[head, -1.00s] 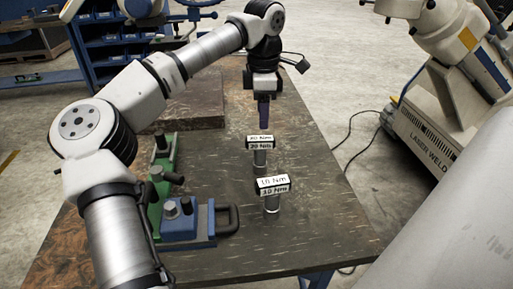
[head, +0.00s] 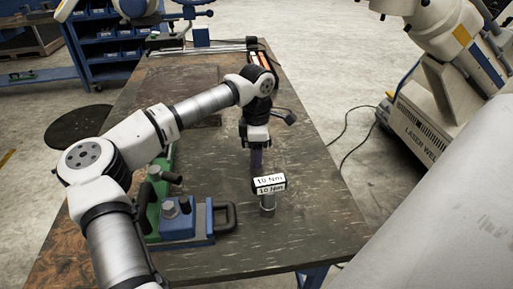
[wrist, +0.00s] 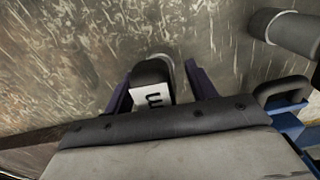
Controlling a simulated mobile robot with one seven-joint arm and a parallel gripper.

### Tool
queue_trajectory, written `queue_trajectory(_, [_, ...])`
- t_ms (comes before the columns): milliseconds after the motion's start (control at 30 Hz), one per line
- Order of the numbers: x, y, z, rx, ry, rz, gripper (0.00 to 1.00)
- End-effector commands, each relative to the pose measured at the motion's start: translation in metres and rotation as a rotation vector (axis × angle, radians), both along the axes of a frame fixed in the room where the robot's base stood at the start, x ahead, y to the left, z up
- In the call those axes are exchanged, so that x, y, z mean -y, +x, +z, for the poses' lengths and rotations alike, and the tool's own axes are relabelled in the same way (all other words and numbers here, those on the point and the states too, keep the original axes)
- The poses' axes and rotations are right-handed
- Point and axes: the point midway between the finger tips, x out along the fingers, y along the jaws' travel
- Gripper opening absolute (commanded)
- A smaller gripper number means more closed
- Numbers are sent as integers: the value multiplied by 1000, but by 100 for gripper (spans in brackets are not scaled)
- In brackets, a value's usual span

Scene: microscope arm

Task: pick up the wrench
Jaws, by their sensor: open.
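The wrench handle between my fingers shows in the wrist view as a dark rounded end with a white label (wrist: 153,97). My gripper (wrist: 158,78) is open, one purple finger on each side of it, with no clear contact.
A blue and green clamp fixture (head: 185,222) with a dark handle stands left of the gripper on the worn table (head: 320,225). The table's right side is clear. A laser welder (head: 425,125) stands beyond it.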

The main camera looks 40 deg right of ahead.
Motion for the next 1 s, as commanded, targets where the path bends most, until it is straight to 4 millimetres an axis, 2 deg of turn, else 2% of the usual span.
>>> queue_trajectory(200, [0,0,-2,1,-1,0,56])
queue_trajectory(633, [0,0,-1,1,-1,0,0])
queue_trajectory(1000, [0,0,3,2,-2,0,0])
